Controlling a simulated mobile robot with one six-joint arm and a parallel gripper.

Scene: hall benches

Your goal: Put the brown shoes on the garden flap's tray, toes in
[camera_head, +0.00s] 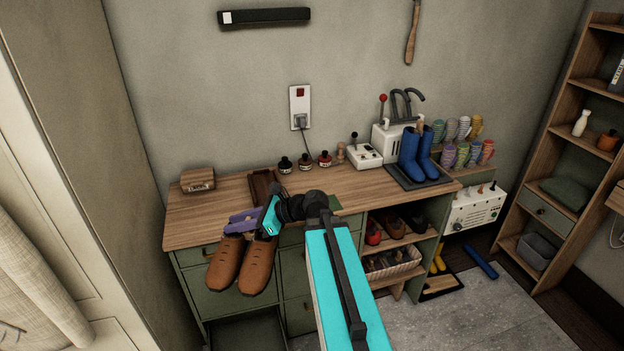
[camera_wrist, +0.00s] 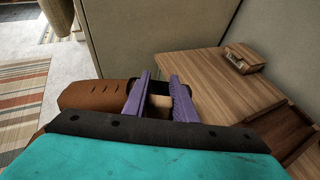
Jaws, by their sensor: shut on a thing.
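The pair of brown shoes (camera_head: 240,268) hangs from my gripper (camera_head: 246,221) in front of the bench's left front edge, toes pointing down toward the camera. The purple fingers are shut on the shoes at their heel end. In the wrist view, my gripper (camera_wrist: 157,98) has a shoe (camera_wrist: 92,96) showing left of its fingers; the rest is hidden behind the fingers and wrist. A dark brown wooden tray (camera_head: 262,184) lies on the bench behind my gripper, partly hidden, and shows in the wrist view (camera_wrist: 292,128). I cannot tell which thing is the garden flap.
The wooden bench (camera_head: 205,229) carries a small wooden box (camera_head: 198,180), several dark jars, a white lever box (camera_head: 365,157) and blue boots (camera_head: 415,152) on a dark mat (camera_head: 418,184). Shelves below hold other shoes. A tall shelf (camera_head: 548,150) stands right.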

